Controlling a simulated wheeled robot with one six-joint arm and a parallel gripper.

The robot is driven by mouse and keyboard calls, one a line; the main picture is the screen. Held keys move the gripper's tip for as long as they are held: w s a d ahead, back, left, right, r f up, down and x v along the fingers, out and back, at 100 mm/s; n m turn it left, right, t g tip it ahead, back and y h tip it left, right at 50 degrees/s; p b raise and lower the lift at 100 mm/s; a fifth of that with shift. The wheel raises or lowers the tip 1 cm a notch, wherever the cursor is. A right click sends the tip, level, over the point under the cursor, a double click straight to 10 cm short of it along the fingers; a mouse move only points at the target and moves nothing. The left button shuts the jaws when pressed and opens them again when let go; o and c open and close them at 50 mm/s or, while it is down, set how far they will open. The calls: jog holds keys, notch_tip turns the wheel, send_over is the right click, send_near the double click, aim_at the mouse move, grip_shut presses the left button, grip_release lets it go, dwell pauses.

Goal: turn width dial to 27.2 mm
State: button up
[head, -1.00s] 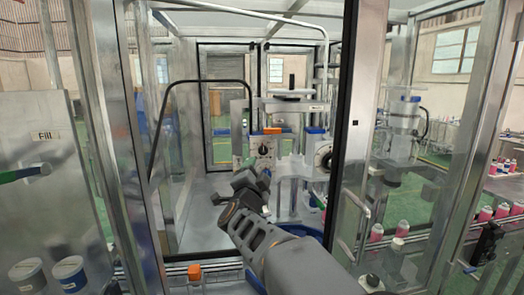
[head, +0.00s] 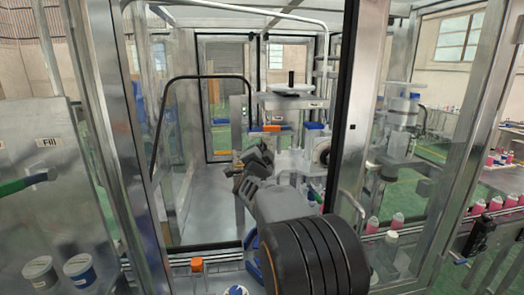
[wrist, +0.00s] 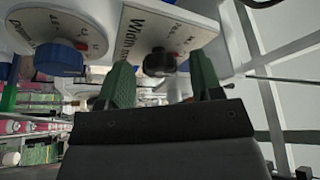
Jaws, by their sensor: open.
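The width dial (wrist: 158,62) is a small black knob on a white panel (wrist: 128,28) marked "Width mm" in the wrist view. My gripper (wrist: 161,74) is open, with one green finger on each side of the dial in that view. The dial appears between the fingertips, and no contact is clear. The dial's pointer reading is too small and dark to tell. In the head view my gripper (head: 254,158) is in front of the crimping machine's panel and hides the dial.
A blue knob (wrist: 60,57) on a neighbouring plate is left of the dial. In the head view an orange block (head: 271,128) and a blue block (head: 314,126) sit on the machine. The enclosure's door frame (head: 346,130) stands right of my arm. Its metal floor (head: 205,215) is clear at left.

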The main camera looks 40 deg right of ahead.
jog(key=c, duration=0.9)
jog(key=shift+c, duration=0.2)
jog(key=shift+m, duration=0.4)
jog(key=shift+r+m+g+y+p, duration=0.15)
jog(key=shift+m+g+y+p, duration=0.4)
jog(key=shift+m, duration=1.4)
jog(key=shift+r+m+g+y+p, duration=0.15)
jog(key=shift+m+g, duration=0.7)
jog(key=shift+m, duration=1.1)
jog(key=shift+f, duration=0.1)
